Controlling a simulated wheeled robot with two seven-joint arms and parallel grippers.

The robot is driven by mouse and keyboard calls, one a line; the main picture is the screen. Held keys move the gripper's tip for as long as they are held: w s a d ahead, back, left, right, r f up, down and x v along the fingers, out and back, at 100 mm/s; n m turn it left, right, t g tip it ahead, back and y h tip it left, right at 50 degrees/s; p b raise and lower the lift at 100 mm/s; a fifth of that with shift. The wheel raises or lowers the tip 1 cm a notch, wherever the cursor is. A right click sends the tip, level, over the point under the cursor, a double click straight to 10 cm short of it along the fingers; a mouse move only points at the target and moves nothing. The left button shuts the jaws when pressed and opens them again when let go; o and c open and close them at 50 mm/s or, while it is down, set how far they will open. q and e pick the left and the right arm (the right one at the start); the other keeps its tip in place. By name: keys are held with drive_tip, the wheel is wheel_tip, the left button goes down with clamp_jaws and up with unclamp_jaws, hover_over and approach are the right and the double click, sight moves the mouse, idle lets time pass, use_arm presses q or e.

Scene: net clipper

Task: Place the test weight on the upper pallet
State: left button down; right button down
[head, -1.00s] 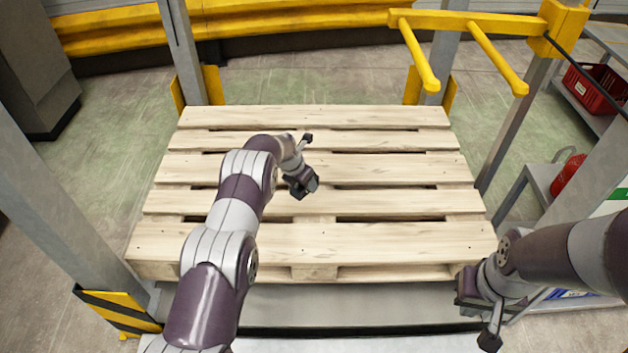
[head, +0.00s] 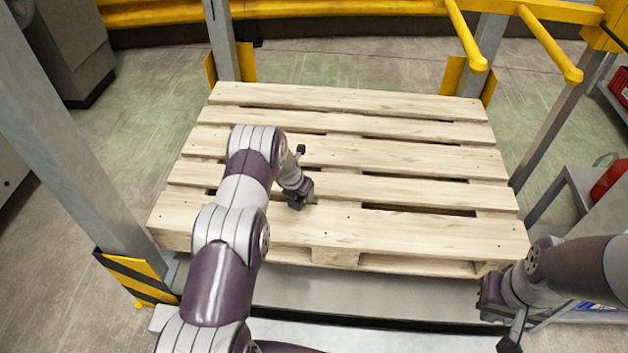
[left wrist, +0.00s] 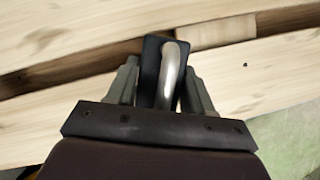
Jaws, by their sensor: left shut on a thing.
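The test weight, a dark block with a pale metal loop handle (left wrist: 170,75), sits between the fingers of my left gripper (left wrist: 160,88) in the left wrist view. The fingers are shut on it. In the head view my left gripper (head: 300,198) is over the front half of the wooden pallet (head: 400,232); I cannot tell the weight from the dark gripper there, or whether it touches the boards. My right gripper (head: 492,298) is low at the pallet's front right corner, seen from the side; its jaws cannot be made out.
Grey posts flank the pallet, one at the left (head: 70,150) with a striped guard (head: 135,278). Yellow bars (head: 470,35) reach over the back right. A red object (head: 608,180) is on a side shelf at right. Most pallet boards are bare.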

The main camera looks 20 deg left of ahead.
sight(301, 200)
use_arm(q)
drive_tip(key=shift+a+f+b, duration=0.1)
drive_tip(key=shift+f+b, duration=0.55)
drive_tip(key=shift+f, duration=1.25)
drive_tip(key=shift+f, duration=0.15)
drive_tip(key=shift+c, duration=2.2)
unclamp_jaws()
drive_tip(key=shift+s, duration=0.1)
